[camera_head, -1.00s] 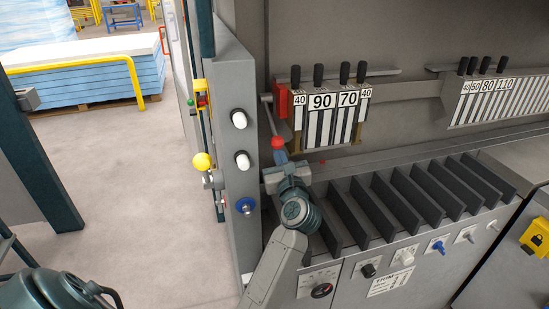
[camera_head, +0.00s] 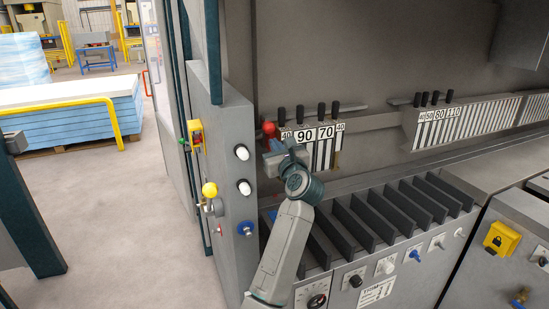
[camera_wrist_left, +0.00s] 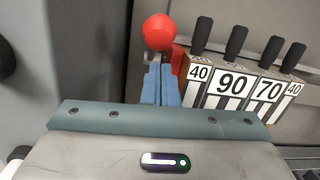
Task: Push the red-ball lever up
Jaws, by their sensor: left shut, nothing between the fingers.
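The red-ball lever shows as a red ball (camera_head: 269,128) in the head view, close to the left upper corner of the numbered tool rack. Its arm is mostly hidden behind the ball and my gripper. My left gripper (camera_head: 274,155) is shut and empty, just below the ball. In the left wrist view the red ball (camera_wrist_left: 159,32) sits right above the tips of my shut blue fingers (camera_wrist_left: 160,82). A red block (camera_wrist_left: 178,62) shows behind the fingers. I cannot tell whether the fingers touch the ball or lever. My right gripper is not in view.
A grey control post (camera_head: 222,150) with white knobs and a yellow ball knob (camera_head: 209,189) stands to the left of my gripper. The rack of number plates (camera_head: 315,150) is close on the right. A slotted tray (camera_head: 370,225) lies below right.

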